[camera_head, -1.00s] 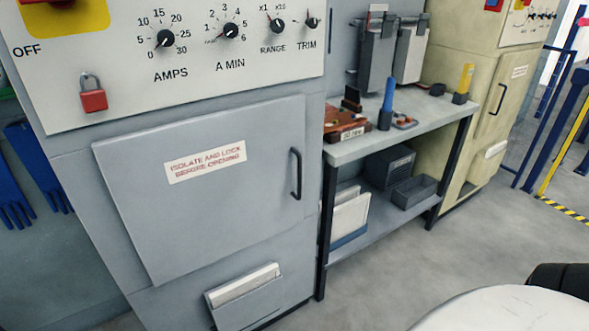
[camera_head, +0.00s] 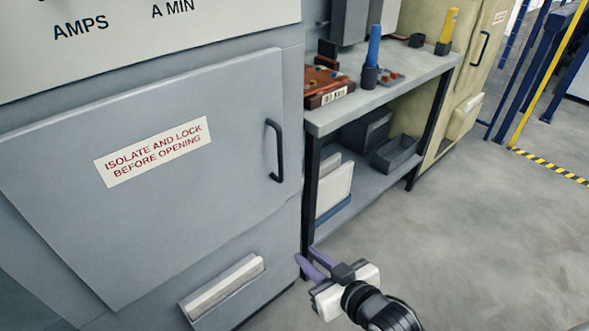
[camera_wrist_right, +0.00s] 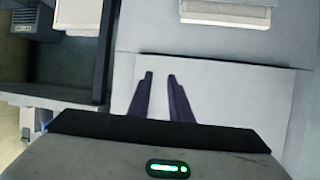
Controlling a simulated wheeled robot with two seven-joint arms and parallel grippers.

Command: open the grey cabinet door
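The grey cabinet door (camera_head: 190,225) fills the left of the head view and is closed. It carries a white sign with red lettering, "ISOLATE AND LOCK BEFORE OPENING" (camera_head: 153,152). Its dark upright handle (camera_head: 274,150) is near the door's right edge. My right gripper (camera_head: 308,260) is below and to the right of the handle, apart from it. Its two purple fingers are parted with nothing between them; they also show in the right wrist view (camera_wrist_right: 160,95). My left gripper is in neither view.
A grey workbench (camera_head: 400,95) stands right of the cabinet, with a brown box (camera_head: 328,84), a blue-handled tool (camera_head: 373,50) and bins below. A document holder (camera_head: 225,288) sticks out under the door. A beige cabinet (camera_head: 470,60) stands beyond. Floor at right is clear.

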